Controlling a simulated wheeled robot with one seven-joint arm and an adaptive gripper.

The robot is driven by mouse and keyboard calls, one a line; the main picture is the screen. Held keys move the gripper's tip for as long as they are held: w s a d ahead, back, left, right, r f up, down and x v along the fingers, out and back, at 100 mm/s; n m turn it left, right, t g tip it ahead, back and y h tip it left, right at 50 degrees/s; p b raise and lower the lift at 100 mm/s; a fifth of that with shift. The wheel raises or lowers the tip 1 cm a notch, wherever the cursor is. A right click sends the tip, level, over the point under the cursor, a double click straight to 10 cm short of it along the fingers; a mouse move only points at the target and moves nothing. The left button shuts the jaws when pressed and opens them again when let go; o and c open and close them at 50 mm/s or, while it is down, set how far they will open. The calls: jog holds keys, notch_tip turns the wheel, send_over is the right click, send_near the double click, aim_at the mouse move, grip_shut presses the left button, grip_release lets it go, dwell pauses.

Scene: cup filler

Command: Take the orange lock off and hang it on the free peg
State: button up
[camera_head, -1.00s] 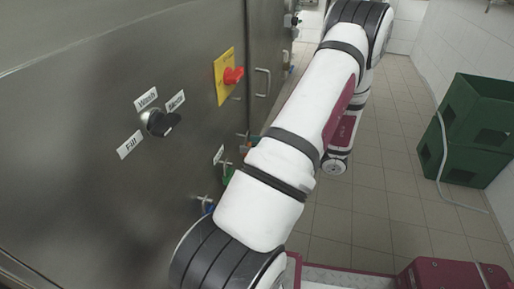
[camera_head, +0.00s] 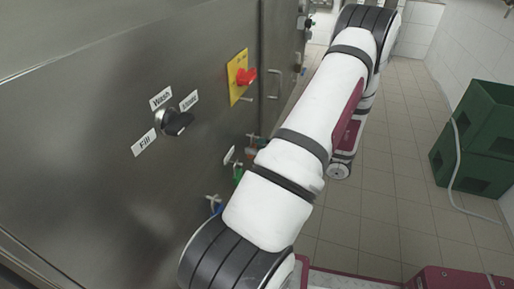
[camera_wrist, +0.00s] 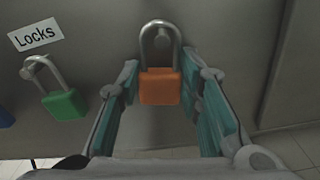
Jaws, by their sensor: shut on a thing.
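The orange lock (camera_wrist: 160,86), an orange body with a grey metal shackle, is upright in the middle of the wrist view. My gripper (camera_wrist: 163,88) has its teal-padded fingers on both sides of the lock and is shut on it. The green lock (camera_wrist: 64,104) hangs from a metal peg (camera_wrist: 32,66) below the "Locks" label (camera_wrist: 35,35), left of the orange lock. It also shows in the head view (camera_head: 238,175). In the head view my arm hides most of my gripper and the orange lock.
A blue lock (camera_wrist: 5,116) shows at the left edge of the wrist view. The steel panel carries a black knob (camera_head: 176,122) and a red switch on a yellow plate (camera_head: 238,76). Green crates (camera_head: 478,135) stand at right. Tiled floor (camera_head: 395,185) between is clear.

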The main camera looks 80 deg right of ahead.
jog(key=o, duration=1.3)
jog(key=s+a, duration=0.1)
jog(key=s, duration=1.1)
jog(key=shift+r, duration=0.3)
jog(key=shift+a, duration=0.1)
